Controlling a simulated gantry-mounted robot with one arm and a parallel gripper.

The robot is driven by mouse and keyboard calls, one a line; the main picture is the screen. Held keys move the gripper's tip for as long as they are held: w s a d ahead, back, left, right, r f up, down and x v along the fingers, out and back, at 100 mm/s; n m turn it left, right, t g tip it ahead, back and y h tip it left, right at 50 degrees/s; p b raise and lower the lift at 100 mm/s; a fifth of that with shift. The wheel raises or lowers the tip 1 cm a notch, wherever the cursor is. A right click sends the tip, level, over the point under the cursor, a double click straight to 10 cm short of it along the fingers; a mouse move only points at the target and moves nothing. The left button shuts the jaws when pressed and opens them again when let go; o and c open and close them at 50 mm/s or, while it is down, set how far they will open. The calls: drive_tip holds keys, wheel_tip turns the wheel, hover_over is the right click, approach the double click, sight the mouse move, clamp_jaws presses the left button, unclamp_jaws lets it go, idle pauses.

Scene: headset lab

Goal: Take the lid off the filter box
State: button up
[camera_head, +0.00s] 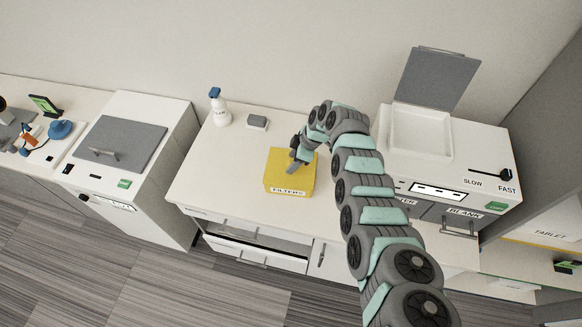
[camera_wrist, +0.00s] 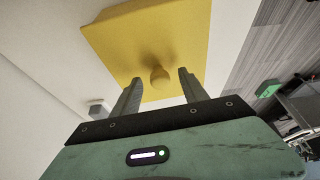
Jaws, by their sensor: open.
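The yellow filter box (camera_head: 289,183), with a "FILTERS" label on its front, stands on the white counter. Its yellow lid (camera_wrist: 150,38) is on it and fills the upper middle of the wrist view. A round yellow knob (camera_wrist: 160,77) sits on the lid. My gripper (camera_head: 293,167) is over the box in the head view and hides part of the lid. In the wrist view my gripper (camera_wrist: 158,85) is open, with the knob between or just beyond its two fingertips. I cannot tell whether a finger touches the lid.
A spray bottle (camera_head: 219,108) and a small grey block (camera_head: 257,122) stand behind the box on the counter (camera_head: 213,165). A machine with a raised grey lid (camera_head: 436,80) is at right. A white unit with a closed grey lid (camera_head: 121,142) is at left. The counter's left part is clear.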

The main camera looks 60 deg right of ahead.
drive_tip(key=shift+c, duration=0.4)
clamp_jaws()
idle(0.4)
